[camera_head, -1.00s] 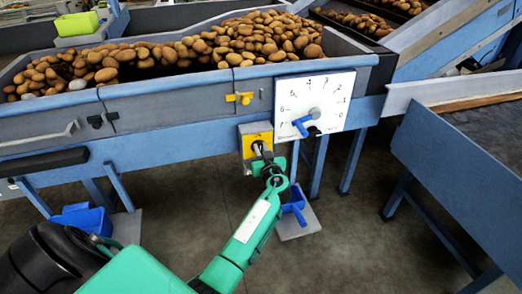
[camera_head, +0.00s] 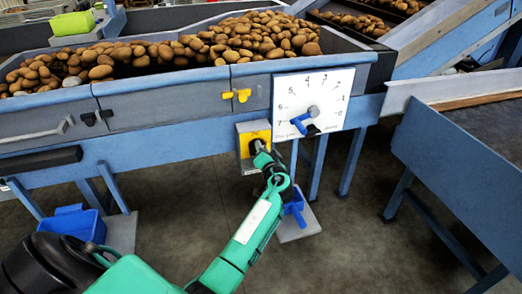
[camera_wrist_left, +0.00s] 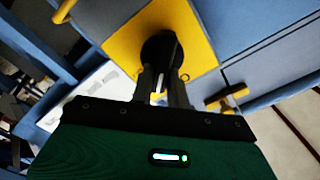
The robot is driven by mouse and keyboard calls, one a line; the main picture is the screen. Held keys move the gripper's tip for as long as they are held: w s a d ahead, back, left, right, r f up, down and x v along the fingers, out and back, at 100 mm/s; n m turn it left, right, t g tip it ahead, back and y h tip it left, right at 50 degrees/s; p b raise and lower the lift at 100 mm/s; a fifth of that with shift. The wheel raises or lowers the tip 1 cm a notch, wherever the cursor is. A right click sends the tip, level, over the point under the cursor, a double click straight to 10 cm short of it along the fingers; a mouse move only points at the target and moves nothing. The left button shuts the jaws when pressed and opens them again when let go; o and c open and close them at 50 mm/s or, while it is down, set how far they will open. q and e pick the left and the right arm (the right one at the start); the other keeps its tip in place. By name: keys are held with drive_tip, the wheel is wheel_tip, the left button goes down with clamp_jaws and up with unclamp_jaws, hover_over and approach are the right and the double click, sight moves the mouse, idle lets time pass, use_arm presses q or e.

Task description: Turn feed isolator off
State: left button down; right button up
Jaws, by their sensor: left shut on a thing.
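The feed isolator is a grey box with a yellow front plate (camera_head: 246,142) below the feed trough's front edge. In the left wrist view its yellow plate (camera_wrist_left: 190,22) carries a round black switch (camera_wrist_left: 158,48). My left gripper (camera_head: 262,157) is at the switch, its two fingers on either side of the handle and shut on it. The wrist view shows the left gripper (camera_wrist_left: 163,85) with a pale strip of the handle between the fingers. The gripper hides most of the switch in the head view. My right gripper is not in view.
A white dial plate (camera_head: 312,103) with a blue pointer (camera_head: 300,124) is just right of the isolator. A yellow latch (camera_head: 237,95) sits above it. Potatoes (camera_head: 180,48) fill the trough. A blue bin (camera_head: 72,224) stands below left; a blue table (camera_head: 462,165) is at right.

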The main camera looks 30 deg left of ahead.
use_arm(q)
drive_tip(key=m, duration=0.3)
drive_tip(key=m+p, duration=0.1)
drive_tip(key=m, duration=0.2)
drive_tip(key=f+m+p, duration=0.1)
drive_tip(key=m, duration=0.2)
drive_tip(key=shift+w+d+f, duration=0.1)
drive_tip(key=shift+w+d, duration=0.05)
drive_tip(key=shift+d, duration=0.05)
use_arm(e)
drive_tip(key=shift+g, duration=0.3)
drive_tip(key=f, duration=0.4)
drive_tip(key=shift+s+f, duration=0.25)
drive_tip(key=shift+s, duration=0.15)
use_arm(q)
drive_tip(key=c, duration=1.4)
unclamp_jaws()
drive_tip(key=shift+o, duration=0.2)
